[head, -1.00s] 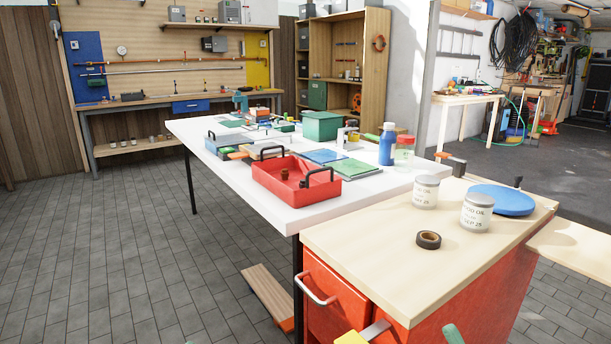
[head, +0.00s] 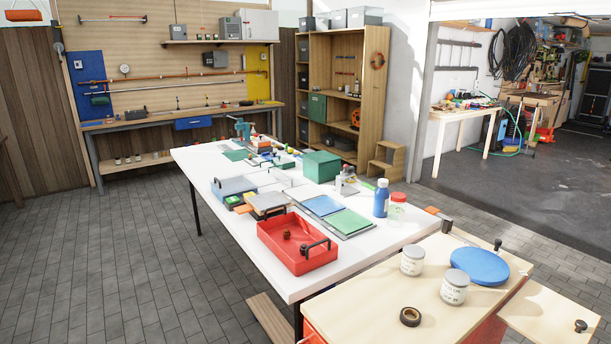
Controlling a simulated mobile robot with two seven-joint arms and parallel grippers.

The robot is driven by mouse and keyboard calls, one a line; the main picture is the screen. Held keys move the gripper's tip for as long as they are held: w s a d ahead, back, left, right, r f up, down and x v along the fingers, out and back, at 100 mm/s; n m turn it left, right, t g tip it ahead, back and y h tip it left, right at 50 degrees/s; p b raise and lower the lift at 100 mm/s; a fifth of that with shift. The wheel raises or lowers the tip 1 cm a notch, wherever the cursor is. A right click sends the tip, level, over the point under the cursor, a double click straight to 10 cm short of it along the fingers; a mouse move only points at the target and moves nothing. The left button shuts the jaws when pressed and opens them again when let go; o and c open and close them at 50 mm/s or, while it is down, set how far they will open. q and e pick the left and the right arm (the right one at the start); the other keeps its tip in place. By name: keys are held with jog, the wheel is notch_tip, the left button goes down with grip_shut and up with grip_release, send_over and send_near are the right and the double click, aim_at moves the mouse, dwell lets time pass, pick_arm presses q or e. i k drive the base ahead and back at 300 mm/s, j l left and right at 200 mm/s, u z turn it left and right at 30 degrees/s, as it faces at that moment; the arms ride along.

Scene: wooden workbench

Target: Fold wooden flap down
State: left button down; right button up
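The wooden flap (head: 548,314) is a light wood panel at the lower right of the head view. It sticks out from the right side of the red cabinet's light wooden top (head: 375,290) and looks about level with it. A small dark knob (head: 580,326) stands on the flap near its outer right corner. The flap's surface is bare apart from this knob. Its underside and any support below it are hidden. Neither of my grippers is in view.
On the cabinet top are two labelled cans (head: 454,287), a blue disc (head: 478,266) and a dark tape roll (head: 410,317). A white table (head: 270,275) behind carries a red tray (head: 268,236) and several other items. Tiled floor (head: 130,270) is clear at left.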

aim_at(540, 313)
jog(key=z, duration=1.5)
jog(key=i+l+u, duration=0.15)
jog(key=i, duration=0.25)
